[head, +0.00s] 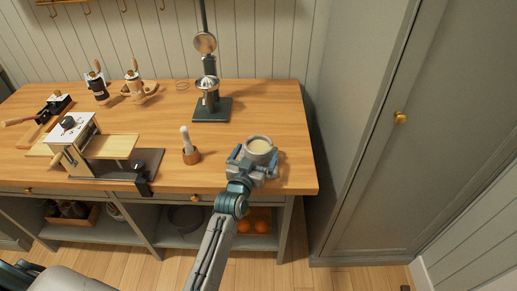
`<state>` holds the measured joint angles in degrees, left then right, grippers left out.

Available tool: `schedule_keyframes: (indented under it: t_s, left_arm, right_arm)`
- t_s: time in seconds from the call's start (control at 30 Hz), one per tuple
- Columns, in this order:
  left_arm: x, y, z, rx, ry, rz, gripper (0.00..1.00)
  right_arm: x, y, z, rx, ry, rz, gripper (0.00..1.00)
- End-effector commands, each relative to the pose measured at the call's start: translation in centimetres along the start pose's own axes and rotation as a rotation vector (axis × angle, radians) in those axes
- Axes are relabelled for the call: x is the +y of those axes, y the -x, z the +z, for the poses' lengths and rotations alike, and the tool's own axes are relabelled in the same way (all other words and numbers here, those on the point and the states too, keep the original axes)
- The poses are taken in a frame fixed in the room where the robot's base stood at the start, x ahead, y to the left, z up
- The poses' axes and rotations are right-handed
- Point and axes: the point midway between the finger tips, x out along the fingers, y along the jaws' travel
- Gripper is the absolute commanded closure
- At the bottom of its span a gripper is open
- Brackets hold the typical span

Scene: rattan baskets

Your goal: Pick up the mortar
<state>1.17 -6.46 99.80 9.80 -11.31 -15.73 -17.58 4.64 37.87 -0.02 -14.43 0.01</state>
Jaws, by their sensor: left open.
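The mortar (260,146) looks like a round grey bowl with a pale inside. It sits upright near the front right corner of the wooden counter (290,118). My left gripper (254,156) reaches in from below, with its open fingers on either side of the bowl. Whether the fingers touch it I cannot tell. The gripper hides the bowl's lower front. My right gripper is not in view.
A press on a dark base (212,110) stands behind. A boxy device (75,137) is at the left. A tall cabinet (385,130) stands right of the counter.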

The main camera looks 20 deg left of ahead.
Motion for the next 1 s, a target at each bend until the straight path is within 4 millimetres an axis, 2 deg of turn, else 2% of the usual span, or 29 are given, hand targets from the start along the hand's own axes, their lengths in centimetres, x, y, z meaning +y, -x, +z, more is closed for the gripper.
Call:
schedule_keyframes:
  t_s: [0.1,0.3,0.37,0.63,1.0]
  left_arm:
    - [-0.01,-0.76,0.00,-0.001,-0.001,0.000,0.00]
    - [-0.01,-0.78,0.10,-0.001,-0.001,0.000,0.00]
    - [-0.02,-0.78,0.10,-0.001,-0.001,0.000,0.10]
    - [-0.02,-0.76,0.10,-0.001,-0.001,0.000,0.63]
    - [-0.02,-0.80,-0.52,0.005,-0.002,-0.001,0.65]
  right_arm:
    - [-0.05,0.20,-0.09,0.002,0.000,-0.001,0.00]
    - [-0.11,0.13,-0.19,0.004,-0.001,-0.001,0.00]
    - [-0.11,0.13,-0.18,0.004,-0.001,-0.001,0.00]
    - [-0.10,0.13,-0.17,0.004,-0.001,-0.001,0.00]
    - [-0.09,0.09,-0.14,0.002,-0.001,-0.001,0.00]
